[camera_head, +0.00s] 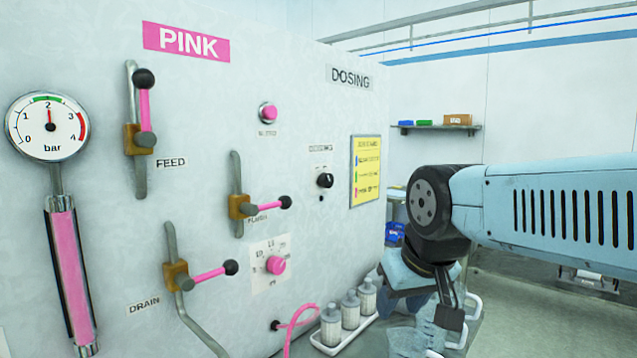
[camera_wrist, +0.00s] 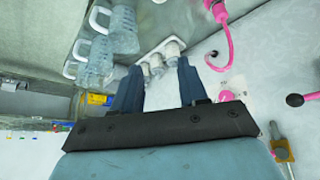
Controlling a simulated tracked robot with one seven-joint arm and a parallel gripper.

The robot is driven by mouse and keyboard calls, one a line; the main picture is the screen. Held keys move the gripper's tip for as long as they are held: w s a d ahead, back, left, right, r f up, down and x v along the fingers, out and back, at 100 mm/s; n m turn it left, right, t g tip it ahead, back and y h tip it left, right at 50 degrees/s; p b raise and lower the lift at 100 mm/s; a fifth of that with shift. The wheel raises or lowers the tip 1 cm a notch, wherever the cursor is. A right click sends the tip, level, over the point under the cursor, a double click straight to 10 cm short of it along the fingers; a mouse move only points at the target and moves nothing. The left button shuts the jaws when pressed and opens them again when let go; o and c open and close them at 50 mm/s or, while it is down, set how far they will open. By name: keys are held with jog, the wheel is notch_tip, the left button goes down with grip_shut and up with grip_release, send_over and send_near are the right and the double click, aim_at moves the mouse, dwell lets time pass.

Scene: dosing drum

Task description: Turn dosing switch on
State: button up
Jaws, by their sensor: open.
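The dosing switch appears to be the small black knob (camera_head: 325,180) on the pale panel, below a small label too blurred to read. A black dot shows just under it. A large DOSING sign (camera_head: 350,77) is higher up the panel. My gripper (camera_head: 449,312) hangs to the right of and lower than the knob, apart from it, partly hidden by my arm. In the wrist view my gripper (camera_wrist: 159,66) is open, with two dark blue fingers apart and nothing held between them. I cannot make out the black knob in the wrist view.
A pink dial (camera_head: 276,265) and valve levers with pink handles (camera_head: 270,205) project from the panel. Several small bottles stand in a white tray (camera_head: 345,335) below, near a pink hose (camera_head: 298,322). A yellow notice (camera_head: 365,171) is right of the knob.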

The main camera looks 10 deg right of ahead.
jog(key=shift+o, duration=0.5)
jog(key=shift+d, duration=0.1)
jog(key=o, duration=0.4)
jog(key=shift+t+h, duration=0.6)
jog(key=shift+t, duration=0.2)
jog(key=w, duration=0.1)
jog(key=w+d+r, duration=0.1)
jog(key=w, duration=0.1)
jog(key=w+r, duration=0.1)
jog(key=shift+w+d, duration=0.35)
jog(key=shift+d, duration=0.05)
jog(key=w+d+r+n+t+h, duration=0.2)
jog(key=w+d+r+t, duration=0.45)
jog(key=w, duration=0.55)
jog(key=n+y, duration=1.3)
jog(key=y, duration=0.1)
send_near(330, 181)
jog(key=shift+t, duration=0.45)
jog(key=x, duration=0.9)
jog(key=shift+w+a+f, duration=0.1)
jog(key=shift+a+f, duration=0.2)
jog(key=shift+c, duration=0.2)
